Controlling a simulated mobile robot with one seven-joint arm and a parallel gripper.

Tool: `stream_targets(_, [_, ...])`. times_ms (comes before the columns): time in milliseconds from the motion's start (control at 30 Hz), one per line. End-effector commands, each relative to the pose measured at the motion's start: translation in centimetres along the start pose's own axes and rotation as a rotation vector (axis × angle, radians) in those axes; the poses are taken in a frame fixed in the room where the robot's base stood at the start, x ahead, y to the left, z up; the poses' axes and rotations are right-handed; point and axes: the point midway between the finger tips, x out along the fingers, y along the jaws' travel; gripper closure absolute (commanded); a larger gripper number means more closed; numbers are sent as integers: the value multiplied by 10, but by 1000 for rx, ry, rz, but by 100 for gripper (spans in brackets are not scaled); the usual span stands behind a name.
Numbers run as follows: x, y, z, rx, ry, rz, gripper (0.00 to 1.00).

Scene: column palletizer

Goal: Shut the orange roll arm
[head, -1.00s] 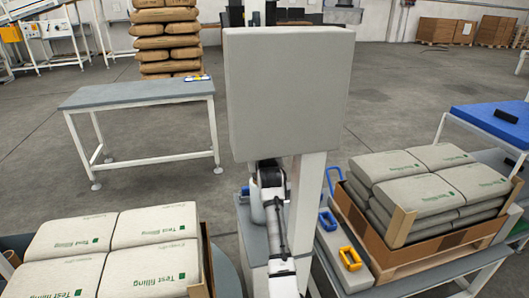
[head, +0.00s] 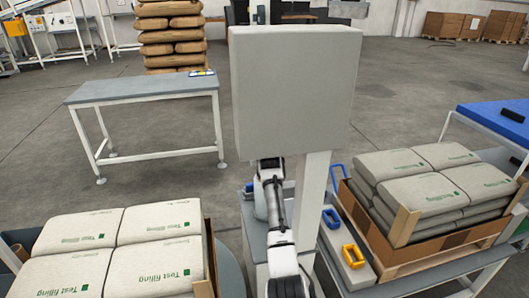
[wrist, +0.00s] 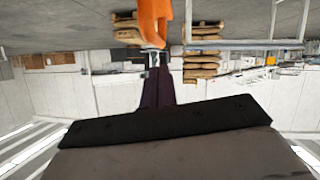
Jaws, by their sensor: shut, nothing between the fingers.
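A bright orange part (wrist: 153,18) hangs in from the top edge of the wrist view, which appears upside down. Its narrow end is near the tip of my gripper (wrist: 154,62). I cannot tell whether they touch, nor whether this part is the orange roll arm. My gripper's dark fingers are together, with nothing between them. In the head view my gripper is not seen; my arm runs down the middle to the bottom edge. A yellow-orange handle (head: 353,255) stands on a grey block right of my arm.
Sacks lie in a box (head: 400,262) at the right and on a pallet at the lower left. A blue handle (head: 331,218) stands behind the yellow-orange one. A grey table (head: 145,88) is at the back left. Open floor (head: 400,90) lies behind.

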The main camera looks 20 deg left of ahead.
Motion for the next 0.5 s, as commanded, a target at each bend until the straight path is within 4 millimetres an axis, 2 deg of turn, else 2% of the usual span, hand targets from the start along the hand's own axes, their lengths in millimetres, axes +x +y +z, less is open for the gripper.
stream_targets(333, [-2, 0, 1, 0, 1, 0, 100])
stream_targets(500, [-14, 0, 3, 0, 2, 1, 100])
